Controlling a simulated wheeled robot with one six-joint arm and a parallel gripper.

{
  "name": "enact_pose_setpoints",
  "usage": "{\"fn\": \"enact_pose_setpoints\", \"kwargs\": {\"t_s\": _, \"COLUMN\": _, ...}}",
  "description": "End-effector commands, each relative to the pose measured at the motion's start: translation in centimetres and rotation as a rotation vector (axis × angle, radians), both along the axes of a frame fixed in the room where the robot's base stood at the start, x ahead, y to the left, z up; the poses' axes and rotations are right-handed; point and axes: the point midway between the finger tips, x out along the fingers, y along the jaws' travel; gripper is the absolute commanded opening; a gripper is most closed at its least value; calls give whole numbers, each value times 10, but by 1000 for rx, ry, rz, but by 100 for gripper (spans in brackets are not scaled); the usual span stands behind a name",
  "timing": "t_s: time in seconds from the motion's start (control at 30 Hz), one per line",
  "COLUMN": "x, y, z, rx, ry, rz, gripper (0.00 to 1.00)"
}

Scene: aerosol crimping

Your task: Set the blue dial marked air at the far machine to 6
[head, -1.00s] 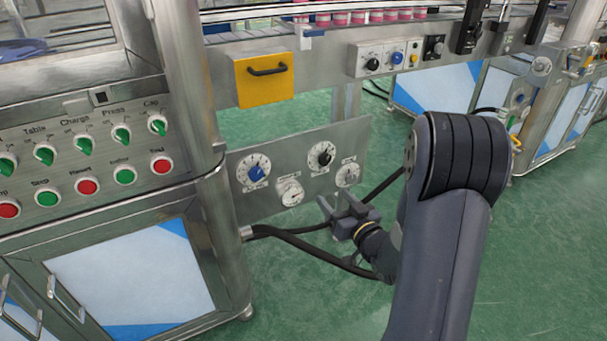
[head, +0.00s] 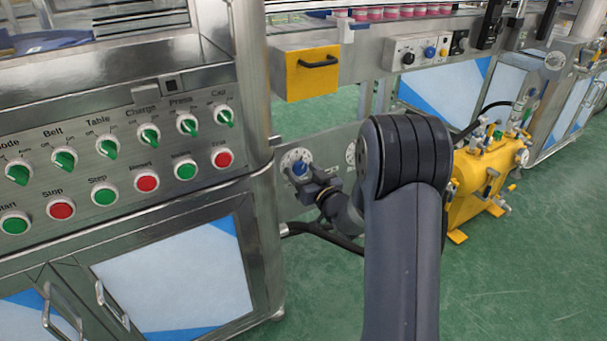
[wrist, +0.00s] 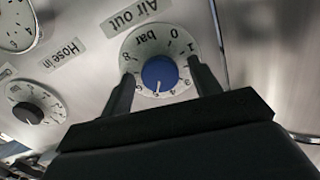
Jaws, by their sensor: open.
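The blue dial (wrist: 160,74) sits on a round white scale marked bar, under a label reading Air Out in the wrist view. Its white mark points toward the bottom of the picture; the digits beside it are too small to read surely. In the head view the blue dial (head: 300,168) shows just above my gripper (head: 312,181). In the wrist view my gripper (wrist: 161,68) is open, with one finger on each side of the dial. I cannot tell whether the fingers touch it.
A black dial (wrist: 30,112) and a gauge (wrist: 16,25) share the panel. Left of it stands a steel cabinet with green knobs (head: 65,158) and red and green buttons. A yellow box (head: 306,74) hangs above. A yellow machine (head: 475,180) stands right of my arm. Black hoses run below.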

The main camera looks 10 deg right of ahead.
Motion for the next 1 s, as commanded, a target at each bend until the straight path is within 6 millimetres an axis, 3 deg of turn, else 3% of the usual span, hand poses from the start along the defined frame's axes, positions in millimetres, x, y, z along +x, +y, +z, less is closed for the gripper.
{"fn": "enact_pose_setpoints", "kwargs": {"t_s": 0.2, "x": 0, "y": 0, "z": 0, "rx": 0, "ry": 0, "rz": 0, "gripper": 58}}
{"fn": "enact_pose_setpoints", "kwargs": {"t_s": 0.73, "x": 0, "y": 0, "z": 0, "rx": 0, "ry": 0, "rz": 0, "gripper": 15}}
{"fn": "enact_pose_setpoints", "kwargs": {"t_s": 1.0, "x": 0, "y": 0, "z": 1, "rx": 31, "ry": 10, "rz": 0, "gripper": 14}}
